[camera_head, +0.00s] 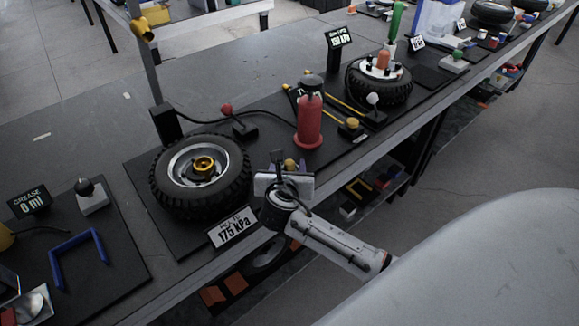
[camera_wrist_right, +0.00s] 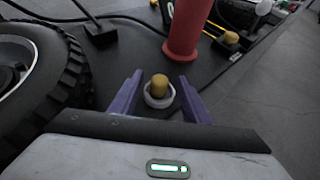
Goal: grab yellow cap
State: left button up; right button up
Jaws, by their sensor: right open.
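A small yellow cap (camera_wrist_right: 159,85) stands upright in a white ring on the dark mat. It shows between the two purple fingers of my right gripper (camera_wrist_right: 160,95), which is open. The fingers are on either side of the cap; I cannot tell whether they touch it. In the head view, my right gripper (camera_head: 285,172) is over the front edge of the bench, and the yellow cap (camera_head: 289,164) shows just behind it, partly hidden. My left gripper is not in view.
A black tyre (camera_head: 200,175) lies left of the gripper, with a 175 kPa sign (camera_head: 232,227) in front. A red cylinder (camera_head: 309,122) stands behind the cap. Another yellow knob (camera_head: 351,122) sits farther right. The mat just behind the cap is clear.

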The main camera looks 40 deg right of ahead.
grip_shut()
